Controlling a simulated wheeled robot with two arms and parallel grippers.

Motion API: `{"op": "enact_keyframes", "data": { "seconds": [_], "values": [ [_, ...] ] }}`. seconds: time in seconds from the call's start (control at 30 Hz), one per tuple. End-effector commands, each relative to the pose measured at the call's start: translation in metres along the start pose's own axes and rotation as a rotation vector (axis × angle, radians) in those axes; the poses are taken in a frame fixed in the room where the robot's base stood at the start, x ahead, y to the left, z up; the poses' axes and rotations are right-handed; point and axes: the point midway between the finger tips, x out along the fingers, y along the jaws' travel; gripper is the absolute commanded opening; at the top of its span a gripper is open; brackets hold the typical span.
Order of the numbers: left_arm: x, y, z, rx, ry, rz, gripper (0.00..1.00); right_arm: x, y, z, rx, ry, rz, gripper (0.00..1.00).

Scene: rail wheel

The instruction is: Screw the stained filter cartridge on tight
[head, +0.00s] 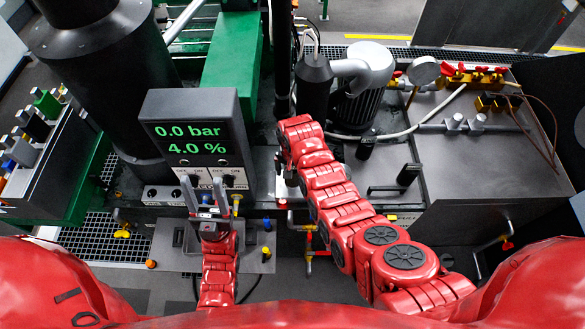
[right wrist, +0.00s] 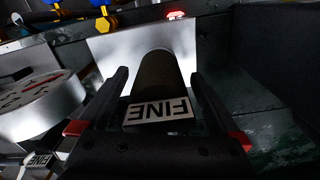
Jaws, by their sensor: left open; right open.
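In the right wrist view a dark brown-black cylinder (right wrist: 157,70), possibly the filter cartridge, stands between the fingers of my right gripper (right wrist: 158,84). A plate marked FINE (right wrist: 158,111) is at its near end. The fingers are open on either side of it; I cannot tell whether they touch it. No stain is clear, and its threaded joint is hidden. In the head view my right gripper (head: 284,172) points down beside the display box, mostly hidden by its arm. My left gripper (head: 204,192) is open and empty in front of the display box.
The display box (head: 197,140) reads 0.0 bar and 4.0 %. A black housing (head: 314,85) and a finned motor (head: 362,105) stand behind my right arm. A gauge (head: 423,70) and red-handled valves (head: 475,75) are at the back right. A grey round part (right wrist: 40,103) lies left in the wrist view.

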Motion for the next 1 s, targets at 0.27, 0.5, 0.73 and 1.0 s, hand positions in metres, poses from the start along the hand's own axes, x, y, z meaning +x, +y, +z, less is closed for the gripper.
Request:
{"op": "enact_keyframes", "data": {
  "seconds": [0.27,0.5,0.73,1.0],
  "values": [
    [0.0003,0.0000,0.0000,0.000,0.000,0.000,0.55,0.0017,0.0002,0.0001,0.000,0.000,0.000,1.00],
    [0.0003,0.0000,-0.0001,0.000,0.000,0.000,0.55,0.0018,0.0005,0.0003,0.000,0.000,0.001,0.64],
    [0.0003,0.0000,-0.0001,0.000,0.000,0.000,0.55,0.0018,0.0006,0.0004,0.000,-0.001,0.001,0.23],
    [0.0005,0.0000,-0.0001,0.000,0.000,0.000,0.55,0.0017,0.0005,0.0005,0.000,-0.001,0.001,0.57]
  ]
}}
